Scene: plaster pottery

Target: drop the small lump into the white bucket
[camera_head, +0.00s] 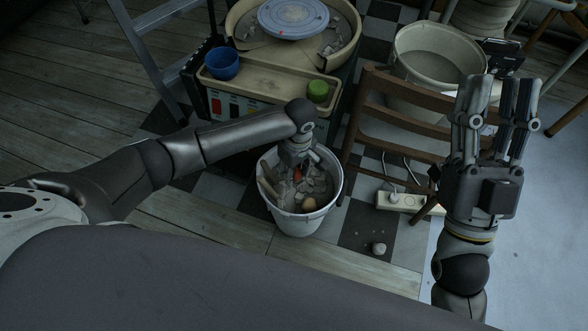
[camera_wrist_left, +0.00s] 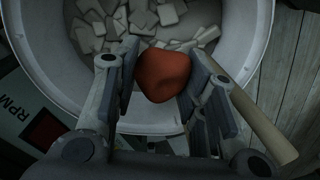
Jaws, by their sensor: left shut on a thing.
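The white bucket (camera_head: 298,225) stands on the checkered floor, with grey-white broken chunks inside. My left gripper (camera_head: 297,165) points down into its mouth. It is shut on a reddish-orange lump (camera_wrist_left: 164,76), which sits between its two fingers in the left wrist view. In that view the bucket's rim (camera_wrist_left: 262,38) curves around the lump and the chunks lie beyond it. In the head view, only a bit of the lump shows below the fingers. My right gripper (camera_head: 498,95) is open and empty, fingers up, at the right.
A potter's wheel (camera_head: 293,18) with a tray holding a blue bowl (camera_head: 222,63) and a green object (camera_head: 318,91) stands behind the bucket. A wooden chair (camera_head: 400,119), a large pail (camera_head: 437,65) and a power strip (camera_head: 408,203) are to the right. A small pale lump (camera_head: 379,248) lies on the floor.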

